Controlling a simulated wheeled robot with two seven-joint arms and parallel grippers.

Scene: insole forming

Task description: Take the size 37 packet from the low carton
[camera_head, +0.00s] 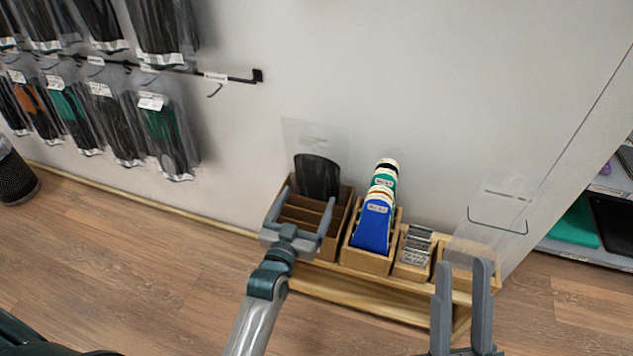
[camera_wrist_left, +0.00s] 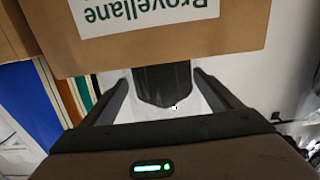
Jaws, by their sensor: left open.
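The low brown carton (camera_head: 336,246) stands on a wooden bench against the wall, with slots inside. One dark packet (camera_head: 317,172) with a clear sleeve stands upright at its back; no size is readable. My left gripper (camera_head: 307,198) is open over the carton, in front of the packet. In the left wrist view the carton (camera_wrist_left: 225,28) shows an upside-down "Brovellane" label. The dark packet (camera_wrist_left: 162,84) shows between the spread fingers of my left gripper (camera_wrist_left: 162,76), and I cannot tell whether they touch it. My right gripper (camera_head: 463,266) is open and empty at the lower right.
A box of blue, green and white items (camera_head: 373,230) stands right of the carton, beside a small box of metal pieces (camera_head: 414,250). A clear holder (camera_head: 497,214) is at the right. Packets hang on wall hooks (camera_head: 160,130) at upper left.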

